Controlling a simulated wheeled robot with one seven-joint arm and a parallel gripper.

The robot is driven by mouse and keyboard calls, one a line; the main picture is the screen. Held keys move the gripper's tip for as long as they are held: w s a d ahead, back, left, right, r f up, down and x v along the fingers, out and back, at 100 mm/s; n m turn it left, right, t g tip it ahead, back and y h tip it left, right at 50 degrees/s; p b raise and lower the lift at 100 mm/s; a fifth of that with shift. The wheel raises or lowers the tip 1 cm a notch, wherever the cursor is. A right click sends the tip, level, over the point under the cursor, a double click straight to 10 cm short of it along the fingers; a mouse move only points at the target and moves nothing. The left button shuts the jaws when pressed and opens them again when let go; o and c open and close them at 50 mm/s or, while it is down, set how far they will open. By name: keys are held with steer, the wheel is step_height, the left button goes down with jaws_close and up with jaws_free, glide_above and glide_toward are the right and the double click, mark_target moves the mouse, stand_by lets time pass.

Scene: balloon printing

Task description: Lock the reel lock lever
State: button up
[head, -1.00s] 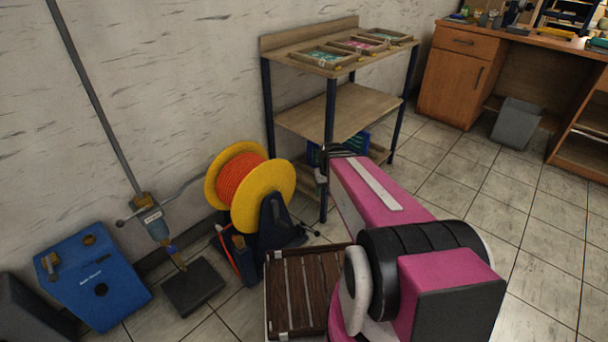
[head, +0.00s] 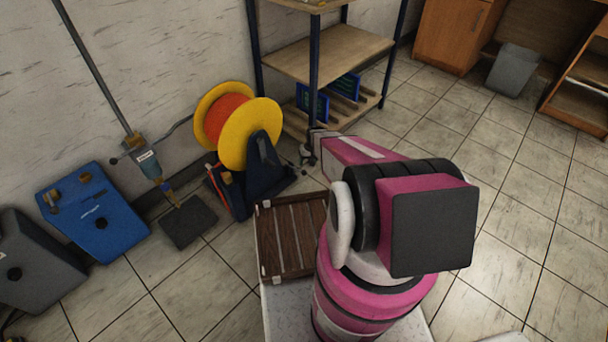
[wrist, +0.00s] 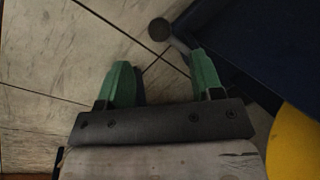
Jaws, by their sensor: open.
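The hose reel, with yellow flanges (head: 250,134) and an orange hose (head: 222,120), stands on a dark blue stand (head: 262,172) by the wall. The reel lock lever (wrist: 160,28) shows in the wrist view as a short grey bar with a round knob, sticking out of the stand (wrist: 245,45). My gripper (wrist: 158,62) is open, its green fingers apart and nothing between them. The knob lies a little beyond the fingertips, nearer the right finger, which looks close to the lever's bar; contact is unclear. In the head view my gripper (head: 306,152) is small, right of the reel.
A shelf rack (head: 330,55) stands close behind my gripper, with blue framed panels (head: 313,103) on its lower shelf. A blue case (head: 98,215) and a grey case (head: 35,262) are on the floor at left. Open tiled floor (head: 530,190) is at right.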

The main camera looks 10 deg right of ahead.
mark_target(305, 171)
steer(key=f, duration=0.3)
steer(key=a+f, duration=0.1)
steer(key=f, duration=0.4)
steer(key=shift+a+f, duration=0.35)
steer(key=shift+f, duration=0.05)
jaws_close()
